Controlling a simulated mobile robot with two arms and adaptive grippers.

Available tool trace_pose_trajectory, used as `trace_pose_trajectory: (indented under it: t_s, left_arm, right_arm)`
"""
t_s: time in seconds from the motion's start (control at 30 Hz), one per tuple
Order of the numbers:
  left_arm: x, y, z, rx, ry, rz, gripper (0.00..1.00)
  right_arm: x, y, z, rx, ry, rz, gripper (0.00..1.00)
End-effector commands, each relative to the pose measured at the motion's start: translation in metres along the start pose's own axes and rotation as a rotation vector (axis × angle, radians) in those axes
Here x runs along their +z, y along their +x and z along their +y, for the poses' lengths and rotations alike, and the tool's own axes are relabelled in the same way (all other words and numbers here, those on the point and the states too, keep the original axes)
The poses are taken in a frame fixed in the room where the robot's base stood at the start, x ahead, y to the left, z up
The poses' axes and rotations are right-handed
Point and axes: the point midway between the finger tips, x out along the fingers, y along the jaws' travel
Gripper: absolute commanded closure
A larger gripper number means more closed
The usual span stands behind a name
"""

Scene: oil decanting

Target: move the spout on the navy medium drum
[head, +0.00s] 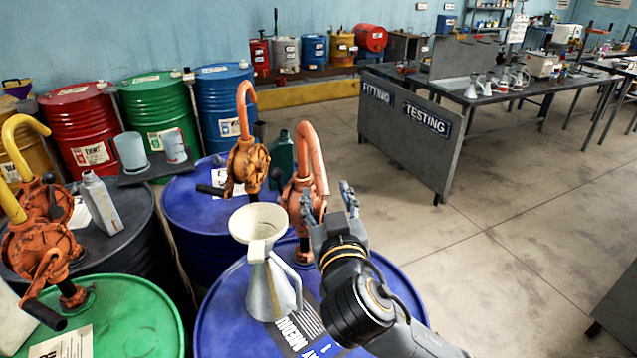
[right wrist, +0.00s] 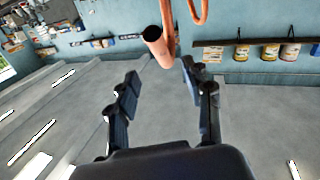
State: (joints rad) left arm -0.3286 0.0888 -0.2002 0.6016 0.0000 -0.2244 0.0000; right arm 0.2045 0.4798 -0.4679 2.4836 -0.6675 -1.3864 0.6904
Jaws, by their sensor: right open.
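The navy medium drum (head: 220,310) stands front centre in the head view, its label partly covered. A rotary pump rises from it, with a salmon-orange hooked spout (head: 306,150) whose bend is at the top and whose free end points down. My right gripper (head: 328,200) is open beside the pump, with a finger on either side of the spout's lower end in the picture. In the right wrist view the spout (right wrist: 168,25) shows its round open end beyond and between the spread fingertips (right wrist: 160,72). I see no contact. My left gripper is not in view.
Another blue drum (head: 185,205) with an orange pump stands behind. A green drum (head: 140,310) with a pump is front left.

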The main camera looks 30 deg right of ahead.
Motion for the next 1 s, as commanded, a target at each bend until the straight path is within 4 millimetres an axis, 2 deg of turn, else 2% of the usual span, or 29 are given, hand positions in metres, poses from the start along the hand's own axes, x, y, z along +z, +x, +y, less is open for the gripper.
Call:
trace_pose_trajectory:
  t_s: [0.03,0.2,0.27,0.37,0.6,0.8,1.0]
  left_arm:
    - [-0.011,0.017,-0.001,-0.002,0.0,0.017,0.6]
    - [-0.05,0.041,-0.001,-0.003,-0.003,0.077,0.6]
    - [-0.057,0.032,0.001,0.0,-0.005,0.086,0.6]
    - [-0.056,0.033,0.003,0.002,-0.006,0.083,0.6]
    - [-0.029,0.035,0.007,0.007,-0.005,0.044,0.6]
    - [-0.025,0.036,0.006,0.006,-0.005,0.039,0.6]
    - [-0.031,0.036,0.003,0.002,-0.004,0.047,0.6]
  right_arm:
    - [0.006,0.004,-0.001,0.001,0.002,0.007,0.5]
    - [0.005,0.013,-0.001,-0.004,-0.001,0.007,0.5]
    - [-0.002,0.028,0.0,-0.001,-0.009,0.003,0.5]
    - [-0.001,0.049,0.0,-0.002,-0.008,0.001,0.5]
    - [-0.001,0.084,-0.001,-0.004,-0.007,0.0,0.5]
    - [-0.001,0.094,-0.001,-0.005,-0.004,0.0,0.5]
    - [-0.001,0.095,-0.001,-0.006,-0.004,0.0,0.5]
